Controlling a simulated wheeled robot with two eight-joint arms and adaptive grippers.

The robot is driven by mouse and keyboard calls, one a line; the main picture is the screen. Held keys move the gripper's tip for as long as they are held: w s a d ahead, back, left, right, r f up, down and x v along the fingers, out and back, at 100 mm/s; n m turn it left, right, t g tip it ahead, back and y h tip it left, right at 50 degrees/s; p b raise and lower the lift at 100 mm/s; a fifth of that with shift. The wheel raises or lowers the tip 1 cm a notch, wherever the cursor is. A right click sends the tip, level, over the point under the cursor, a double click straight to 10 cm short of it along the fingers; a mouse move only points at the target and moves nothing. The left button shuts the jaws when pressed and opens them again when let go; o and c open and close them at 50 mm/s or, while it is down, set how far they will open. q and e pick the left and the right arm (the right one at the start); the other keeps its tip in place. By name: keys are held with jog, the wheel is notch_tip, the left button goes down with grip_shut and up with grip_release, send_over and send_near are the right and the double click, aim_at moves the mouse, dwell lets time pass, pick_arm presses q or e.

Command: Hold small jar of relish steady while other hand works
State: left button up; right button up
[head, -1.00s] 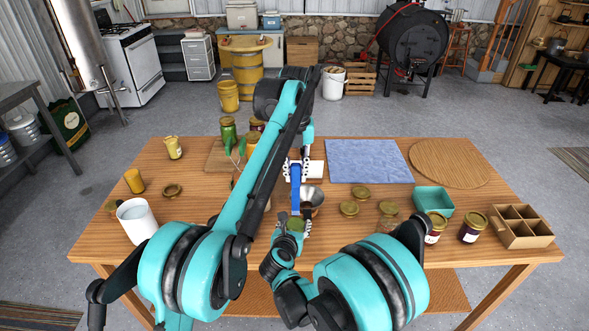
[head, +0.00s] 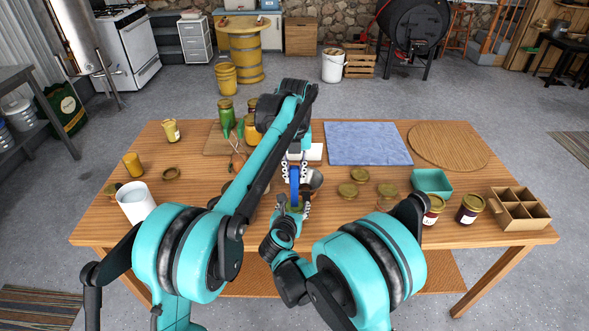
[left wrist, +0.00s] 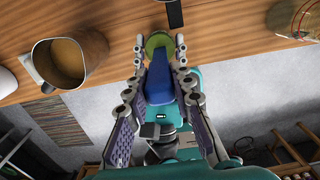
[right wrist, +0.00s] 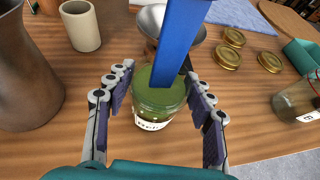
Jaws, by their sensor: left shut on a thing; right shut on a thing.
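The small jar of green relish (right wrist: 158,104) stands open at the top in the right wrist view, with a partly hidden label. My right gripper (right wrist: 159,84) is shut around it near the table's front edge. In the head view the jar (head: 293,208) is mostly hidden by my arms. My left gripper (head: 299,176) is shut on a blue tool (left wrist: 160,84), above and behind the jar. The blue tool (right wrist: 182,40) comes down over the jar's mouth in the right wrist view. Whether its tip touches the relish is hidden.
A metal funnel (right wrist: 152,20) is close behind the jar. Gold lids (head: 347,190) lie to the right, near a teal bin (head: 432,182) and a divided cardboard box (head: 518,209). A white pitcher (head: 135,202) stands left. A blue cloth (head: 367,143) lies flat at the back.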

pick_arm(q)
jog(key=shift+f, duration=0.25)
dwell(0.3)
jog(key=shift+f, duration=0.95)
jog(key=shift+r, duration=0.1)
jog(key=shift+r, duration=1.05)
jog(key=shift+f, duration=0.25)
jog(key=shift+f, duration=0.9)
jog(key=shift+r, duration=0.15)
jog(key=shift+r, duration=1)
jog(key=shift+f, duration=0.15)
